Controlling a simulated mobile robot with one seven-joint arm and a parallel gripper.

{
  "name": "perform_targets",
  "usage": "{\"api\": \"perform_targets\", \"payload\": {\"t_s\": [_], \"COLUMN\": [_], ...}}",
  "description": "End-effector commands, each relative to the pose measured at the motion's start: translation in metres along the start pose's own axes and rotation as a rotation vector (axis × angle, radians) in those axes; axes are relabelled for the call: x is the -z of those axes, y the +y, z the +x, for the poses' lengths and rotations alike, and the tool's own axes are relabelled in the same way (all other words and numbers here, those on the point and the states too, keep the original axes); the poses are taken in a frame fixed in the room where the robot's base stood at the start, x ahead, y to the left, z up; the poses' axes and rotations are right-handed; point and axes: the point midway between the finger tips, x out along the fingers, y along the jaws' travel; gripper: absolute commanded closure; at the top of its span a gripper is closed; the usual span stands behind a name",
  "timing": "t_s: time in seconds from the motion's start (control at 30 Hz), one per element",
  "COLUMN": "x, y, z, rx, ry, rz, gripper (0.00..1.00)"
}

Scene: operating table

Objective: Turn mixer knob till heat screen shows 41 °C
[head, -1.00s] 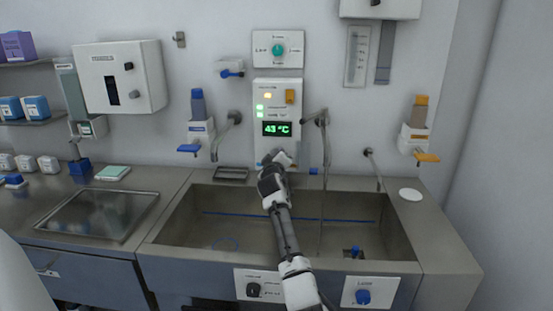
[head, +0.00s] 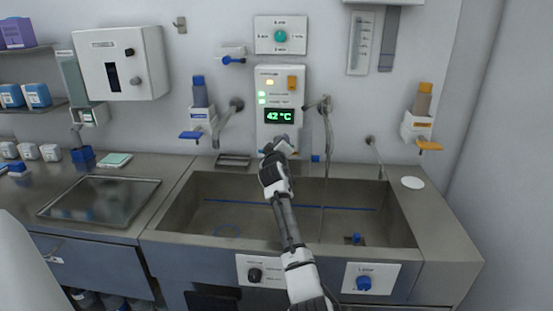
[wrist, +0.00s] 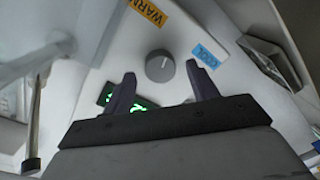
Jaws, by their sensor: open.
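The heat screen (head: 279,116) on the white wall panel reads 42 °C in green in the head view. Part of it shows in the wrist view (wrist: 140,103), partly behind a finger. The mixer knob (wrist: 160,65) is a grey round dial with a pointer line, between an orange WARM label (wrist: 147,13) and a blue COOL label (wrist: 207,55). My gripper (wrist: 160,84) is open, its two dark fingers apart on either side of the knob in the picture. I cannot tell whether they touch it. In the head view my arm hides the knob.
A steel sink (head: 180,217) lies below the panel. Faucet spouts (head: 229,120) stand left and right (head: 325,112) of the panel. A dispenser with an orange lever (head: 428,146) is at the right, and one with a blue lever (head: 190,135) at the left.

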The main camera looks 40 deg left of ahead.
Motion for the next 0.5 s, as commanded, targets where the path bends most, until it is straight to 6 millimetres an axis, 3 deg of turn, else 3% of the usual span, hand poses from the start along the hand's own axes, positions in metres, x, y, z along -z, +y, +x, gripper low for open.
{"api": "perform_targets", "payload": {"t_s": [0.5], "x": [-0.002], "y": [-0.002], "z": [-0.077], "rx": [0.001], "ry": [0.002], "rz": [0.003], "gripper": [0.42]}}
